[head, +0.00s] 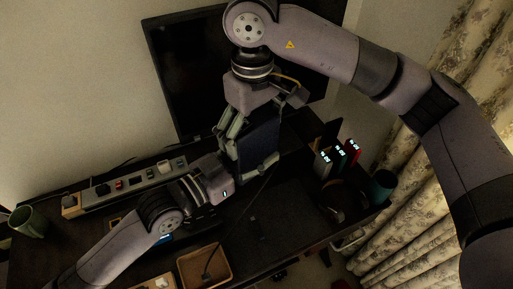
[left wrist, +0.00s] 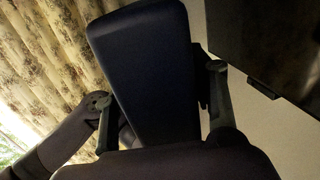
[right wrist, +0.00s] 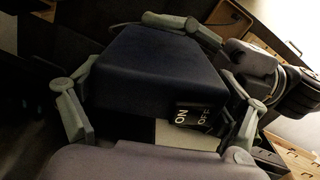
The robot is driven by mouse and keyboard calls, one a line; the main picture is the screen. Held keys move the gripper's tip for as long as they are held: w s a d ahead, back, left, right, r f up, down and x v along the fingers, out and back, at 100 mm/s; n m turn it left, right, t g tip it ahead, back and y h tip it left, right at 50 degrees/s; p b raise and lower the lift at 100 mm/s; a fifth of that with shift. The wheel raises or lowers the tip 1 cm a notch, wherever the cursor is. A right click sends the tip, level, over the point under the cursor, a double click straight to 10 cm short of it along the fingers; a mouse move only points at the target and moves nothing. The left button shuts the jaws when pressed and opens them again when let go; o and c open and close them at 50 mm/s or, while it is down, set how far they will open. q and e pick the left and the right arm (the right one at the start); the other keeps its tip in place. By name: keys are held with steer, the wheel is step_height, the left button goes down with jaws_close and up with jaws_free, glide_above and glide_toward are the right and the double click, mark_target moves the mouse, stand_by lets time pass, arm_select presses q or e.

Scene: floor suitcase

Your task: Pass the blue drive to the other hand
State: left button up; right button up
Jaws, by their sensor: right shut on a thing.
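The blue drive (head: 260,140) is a dark blue slab held in the air above the desk, in front of the black monitor. My right gripper (head: 254,122) comes down from above and is shut on it. My left gripper (head: 246,158) comes in from the lower left, with its fingers around the drive's lower part. In the left wrist view the drive (left wrist: 150,65) stands between my left fingers, which are spread on either side; contact is unclear. In the right wrist view the drive (right wrist: 160,68) lies between my right fingers, and my left gripper shows beyond it.
A monitor (head: 185,75) stands behind the grippers. A long strip with small items (head: 130,184) runs along the desk's back left, near a green mug (head: 28,221). Upright coloured cases (head: 340,156) and a dark teal cup (head: 382,186) stand right. A tan tray (head: 205,266) lies in front.

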arm_select(q)
steer(key=shift+s+d+r, duration=0.1)
steer(key=shift+s+d, duration=0.05)
steer(key=shift+s, duration=0.05)
jaws_close()
arm_select(e)
steer(key=shift+w+a+r, duration=0.1)
steer(key=o, duration=1.3)
arm_select(q)
steer(key=shift+w, duration=0.1)
arm_select(e)
steer(key=shift+o, duration=0.3)
arm_select(q)
steer(key=shift+w, duration=0.1)
